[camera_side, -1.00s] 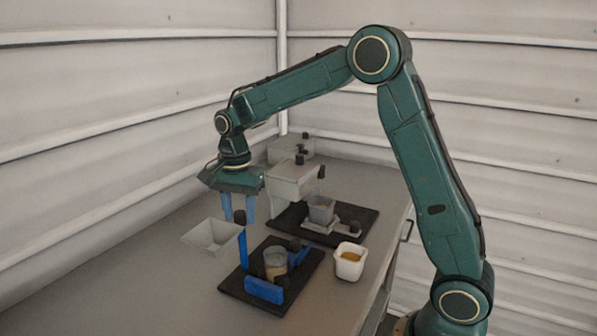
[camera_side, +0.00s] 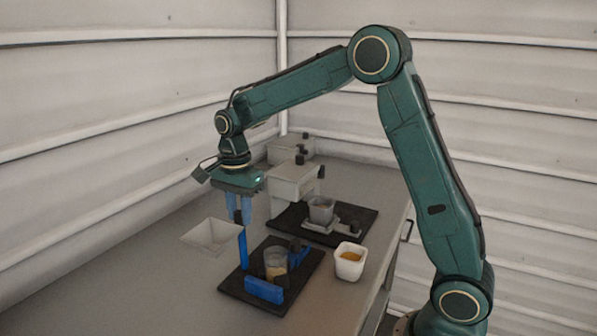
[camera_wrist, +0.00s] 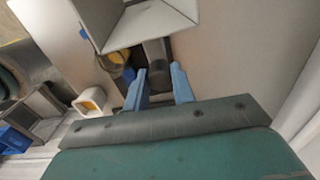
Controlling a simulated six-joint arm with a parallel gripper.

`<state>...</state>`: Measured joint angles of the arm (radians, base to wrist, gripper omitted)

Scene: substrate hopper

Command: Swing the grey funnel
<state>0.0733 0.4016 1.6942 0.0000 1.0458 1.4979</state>
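The grey funnel (camera_side: 211,235), a wide square hopper, hangs out to the left of a blue post (camera_side: 243,250) on the dark base plate. A dark upright knob (camera_side: 239,215) stands on top of the post. My gripper (camera_side: 239,218) points down at the knob, one blue finger on either side. In the wrist view, the funnel (camera_wrist: 140,22) lies just beyond the fingertips and the knob (camera_wrist: 156,58) fills most of the gap between the fingers (camera_wrist: 158,70). I cannot tell whether the fingers press on it. A glass cup (camera_side: 275,264) stands on the base plate, clear of the funnel.
A white pot with orange contents (camera_side: 349,264) stands right of the dark base plate (camera_side: 308,268). The table left of the funnel is clear.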

